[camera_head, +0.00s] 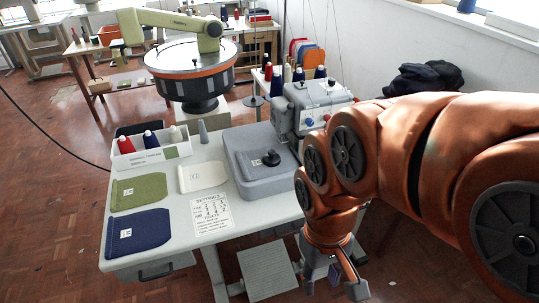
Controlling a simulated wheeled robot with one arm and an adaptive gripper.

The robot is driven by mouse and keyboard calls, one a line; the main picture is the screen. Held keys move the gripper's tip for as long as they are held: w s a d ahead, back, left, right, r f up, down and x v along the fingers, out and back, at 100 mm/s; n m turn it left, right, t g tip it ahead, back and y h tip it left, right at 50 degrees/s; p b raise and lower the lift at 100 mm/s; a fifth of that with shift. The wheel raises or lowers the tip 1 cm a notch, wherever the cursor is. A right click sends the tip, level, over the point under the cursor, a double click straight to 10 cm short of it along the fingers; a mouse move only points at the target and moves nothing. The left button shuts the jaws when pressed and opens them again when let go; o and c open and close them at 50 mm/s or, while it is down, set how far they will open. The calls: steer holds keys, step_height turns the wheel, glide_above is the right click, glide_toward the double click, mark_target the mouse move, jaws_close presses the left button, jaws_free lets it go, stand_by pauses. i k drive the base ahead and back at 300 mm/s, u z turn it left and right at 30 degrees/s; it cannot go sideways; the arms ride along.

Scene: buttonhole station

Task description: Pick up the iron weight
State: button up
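A small black object with a rounded top, which looks like the iron weight (271,158), sits on the grey bed of the sewing machine (262,182). My gripper (333,287) hangs in the lower right of the head view, pointing down, off the right front side of the table and well apart from the black object. Its fingers are spread, and I see nothing held between them. My orange arm comes in from the right and hides part of the machine's right side.
The white table (170,230) carries green (138,192), cream (203,176) and navy (138,230) fabric pieces, a printed settings sheet (212,216), a white box with thread spools (151,152) and a grey cone (203,132). Upright spools and the machine head (312,110) stand behind the weight.

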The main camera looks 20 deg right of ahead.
mark_target(271, 159)
steer(key=k, duration=0.5)
steer(key=u, duration=1.8)
steer(key=i, duration=1.4)
steer(key=z, duration=2.25)
